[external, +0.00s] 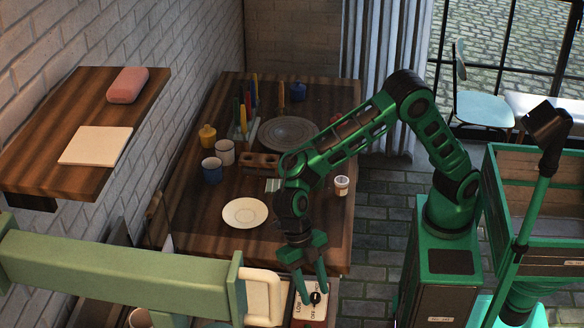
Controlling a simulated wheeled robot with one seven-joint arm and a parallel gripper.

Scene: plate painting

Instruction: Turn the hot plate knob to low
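The hot plate knob (315,298) is a small black knob on a light panel with lettering that includes "LOW" and "OFF". The panel (302,312) sits on an orange-red body at the bottom of the external view, in front of the wooden table. My gripper (314,291) points down at the knob, its green fingers spread to either side of it. I cannot tell whether the fingers touch the knob. The knob's exact pointing direction is too small to read. The rest of the hot plate is cut off or hidden.
The wooden table (190,222) holds a cream plate (245,213), a grey turntable (288,133), mugs (212,170), a small white cup (341,186) and upright coloured tools. A green beam (120,270) crosses the lower left. A wall shelf (65,120) is at left.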

